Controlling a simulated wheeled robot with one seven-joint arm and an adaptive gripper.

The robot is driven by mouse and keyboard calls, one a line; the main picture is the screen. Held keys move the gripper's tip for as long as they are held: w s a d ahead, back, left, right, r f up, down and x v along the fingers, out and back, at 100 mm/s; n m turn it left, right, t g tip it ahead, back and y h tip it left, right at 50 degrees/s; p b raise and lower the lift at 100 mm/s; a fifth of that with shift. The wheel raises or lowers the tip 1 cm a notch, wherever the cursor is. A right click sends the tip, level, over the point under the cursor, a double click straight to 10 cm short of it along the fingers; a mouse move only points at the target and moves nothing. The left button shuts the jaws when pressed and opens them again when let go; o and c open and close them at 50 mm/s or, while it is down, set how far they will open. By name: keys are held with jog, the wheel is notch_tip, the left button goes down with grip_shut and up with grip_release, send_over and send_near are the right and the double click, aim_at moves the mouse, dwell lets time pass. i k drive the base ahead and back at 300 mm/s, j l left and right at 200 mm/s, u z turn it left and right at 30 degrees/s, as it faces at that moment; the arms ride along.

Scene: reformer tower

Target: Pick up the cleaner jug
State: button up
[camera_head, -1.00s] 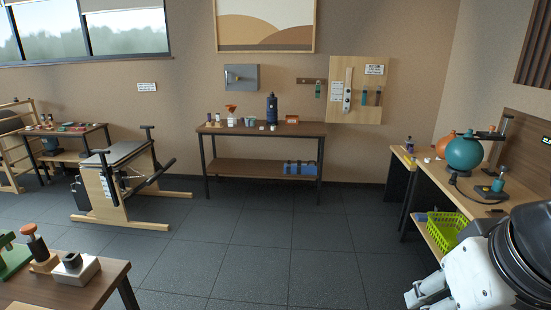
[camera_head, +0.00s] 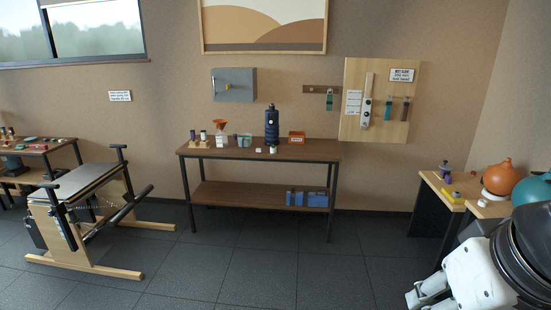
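A tall dark blue container (camera_head: 272,128) stands upright at the back of the wall table (camera_head: 320,150), right of its middle. It looks most like a jug, but no label on it can be read. A small white container with an orange funnel-shaped top (camera_head: 220,136) stands left of it on the same tabletop. My gripper (camera_head: 420,294) is at the bottom right, partly cut off by the frame edge, far from the table and touching nothing that I can see. Its fingers are too small and cropped to tell whether they are open.
Small cups, an orange box (camera_head: 296,137) and other small items share the tabletop. Blue blocks (camera_head: 307,199) sit on the lower shelf. An exercise chair (camera_head: 85,200) stands at left, a side bench (camera_head: 440,190) at right. The floor (camera_head: 270,265) before the table is clear.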

aim_at(243, 139)
jog(key=i, duration=1.65)
jog(key=i+u, duration=0.1)
jog(key=i, duration=0.45)
jog(key=i+l+u, duration=0.15)
jog(key=i, duration=0.35)
jog(key=i+l+u, duration=0.1)
jog(key=i, duration=0.45)
jog(key=i+l+u, duration=0.7)
jog(key=i, duration=0.2)
jog(key=j, duration=0.1)
